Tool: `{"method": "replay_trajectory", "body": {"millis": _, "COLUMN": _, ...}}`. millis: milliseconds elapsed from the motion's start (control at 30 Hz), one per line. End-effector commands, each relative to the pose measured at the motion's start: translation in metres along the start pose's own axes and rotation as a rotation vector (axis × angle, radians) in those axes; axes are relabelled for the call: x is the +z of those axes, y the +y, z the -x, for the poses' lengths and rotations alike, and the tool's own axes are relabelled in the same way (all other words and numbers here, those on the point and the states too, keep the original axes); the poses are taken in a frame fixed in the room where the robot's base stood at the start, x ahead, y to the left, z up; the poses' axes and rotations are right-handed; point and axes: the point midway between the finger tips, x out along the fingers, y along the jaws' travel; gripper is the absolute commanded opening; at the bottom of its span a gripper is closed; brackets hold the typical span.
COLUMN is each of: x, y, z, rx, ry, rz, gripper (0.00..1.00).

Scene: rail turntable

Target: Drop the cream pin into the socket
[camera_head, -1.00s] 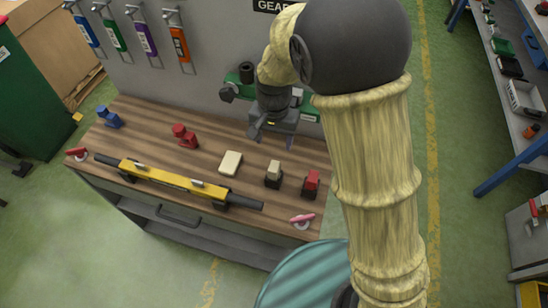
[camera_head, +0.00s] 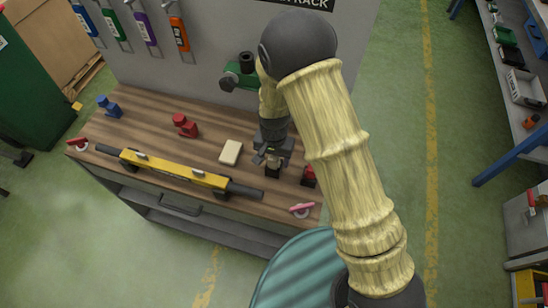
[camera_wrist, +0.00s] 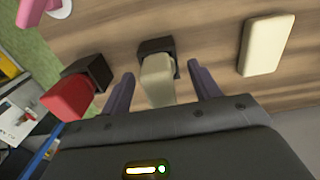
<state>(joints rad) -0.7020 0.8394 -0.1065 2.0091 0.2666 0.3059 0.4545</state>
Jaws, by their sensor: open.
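The cream pin (camera_wrist: 158,82) stands at a small black block (camera_wrist: 157,46) on the wooden bench. In the head view, my gripper (camera_head: 270,158) is low over this spot and hides most of the pin. In the wrist view, my gripper's two fingers are open, one on each side of the pin, with gaps visible. A red pin (camera_wrist: 68,97) stands at another black block (camera_wrist: 88,72) beside it. I cannot tell which part is the socket.
A flat cream block (camera_head: 231,152) lies left of my gripper. A yellow bar assembly (camera_head: 175,170) runs along the bench's front. Red (camera_head: 185,126) and blue (camera_head: 110,106) pieces stand farther left. A pink-handled piece (camera_head: 302,209) is at the front right corner.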

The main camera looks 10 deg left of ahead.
Motion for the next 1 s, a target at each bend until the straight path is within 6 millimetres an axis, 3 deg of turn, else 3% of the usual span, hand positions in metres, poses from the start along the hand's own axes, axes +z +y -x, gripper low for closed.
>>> {"method": "replay_trajectory", "body": {"millis": 367, "x": 0.0, "y": 0.0001, "z": -0.0087, "rx": 0.0, "ry": 0.0, "rz": 0.0, "gripper": 0.62}}
{"method": "replay_trajectory", "body": {"millis": 600, "x": 0.0, "y": 0.0001, "z": -0.0085, "rx": 0.0, "ry": 0.0, "rz": 0.0, "gripper": 0.19}}
{"method": "replay_trajectory", "body": {"millis": 633, "x": 0.0, "y": 0.0, "z": -0.0085, "rx": 0.0, "ry": 0.0, "rz": 0.0, "gripper": 0.46}}
{"method": "replay_trajectory", "body": {"millis": 700, "x": 0.0, "y": 0.0, "z": -0.0085, "rx": 0.0, "ry": 0.0, "rz": 0.0, "gripper": 0.6}}
{"method": "replay_trajectory", "body": {"millis": 1000, "x": 0.0, "y": 0.0001, "z": -0.0081, "rx": 0.0, "ry": 0.0, "rz": 0.0, "gripper": 0.62}}
